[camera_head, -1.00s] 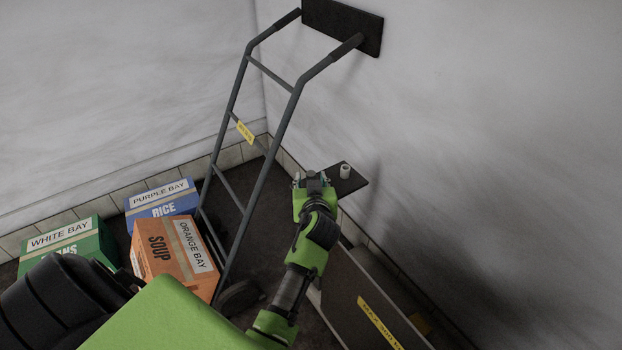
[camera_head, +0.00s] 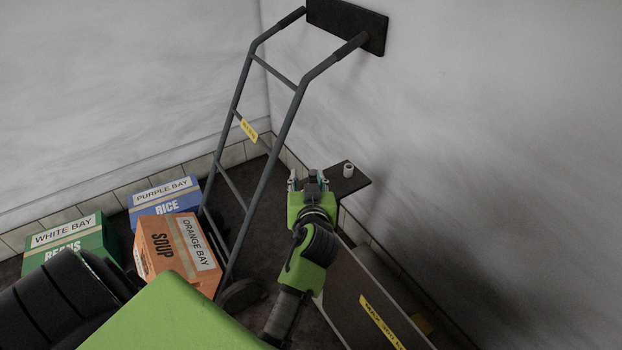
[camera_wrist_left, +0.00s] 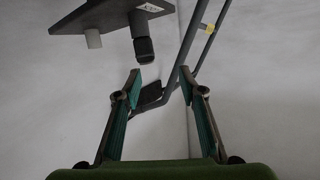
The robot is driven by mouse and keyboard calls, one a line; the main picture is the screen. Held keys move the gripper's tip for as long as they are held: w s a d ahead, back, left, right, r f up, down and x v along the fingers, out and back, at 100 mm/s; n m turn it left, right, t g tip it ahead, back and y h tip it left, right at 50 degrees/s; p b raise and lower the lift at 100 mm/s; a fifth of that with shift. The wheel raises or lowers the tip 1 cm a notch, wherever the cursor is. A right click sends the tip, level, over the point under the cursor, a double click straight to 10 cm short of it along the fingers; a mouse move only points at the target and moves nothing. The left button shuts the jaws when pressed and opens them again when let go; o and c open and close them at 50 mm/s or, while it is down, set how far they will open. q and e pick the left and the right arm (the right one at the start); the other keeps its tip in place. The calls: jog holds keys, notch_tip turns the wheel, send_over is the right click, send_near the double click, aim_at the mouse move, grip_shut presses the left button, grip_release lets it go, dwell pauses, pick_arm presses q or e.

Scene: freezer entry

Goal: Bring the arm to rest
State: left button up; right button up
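My left gripper (camera_head: 308,180) is in the middle of the head view, on my green and black arm, beside a small dark wall shelf (camera_head: 352,182). In the left wrist view its two fingers (camera_wrist_left: 160,82) stand apart with nothing held between them. A dark plate (camera_wrist_left: 112,14) with a pale cylinder and a black knob-like part is beyond the fingers there, apart from them. My right gripper is not in view.
A grey hand truck (camera_head: 273,169) leans by the wall, left of the gripper. Boxes of soup (camera_head: 166,257), rice (camera_head: 163,207) and beans (camera_head: 88,239) stand at the left. A white cylinder (camera_head: 348,170) stands on the shelf. A dark panel (camera_head: 350,290) is at lower right.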

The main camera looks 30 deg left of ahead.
aim_at(316, 180)
pick_arm(q)
jog(key=shift+h, duration=0.5)
jog(key=d+f, duration=0.1)
jog(key=s+d+f, duration=0.1)
jog(key=d, duration=0.1)
jog(key=shift+d+f, duration=0.1)
jog(key=shift+d, duration=0.2)
jog(key=shift+w+g, duration=0.15)
jog(key=shift+g, duration=0.15)
jog(key=shift+n, duration=0.3)
jog(key=x, duration=0.7)
jog(key=shift+w+a, duration=0.5)
jog(key=shift+s+r+p, duration=0.15)
jog(key=shift+r+p, duration=0.35)
jog(key=shift+r, duration=0.1)
jog(key=shift+r, duration=0.1)
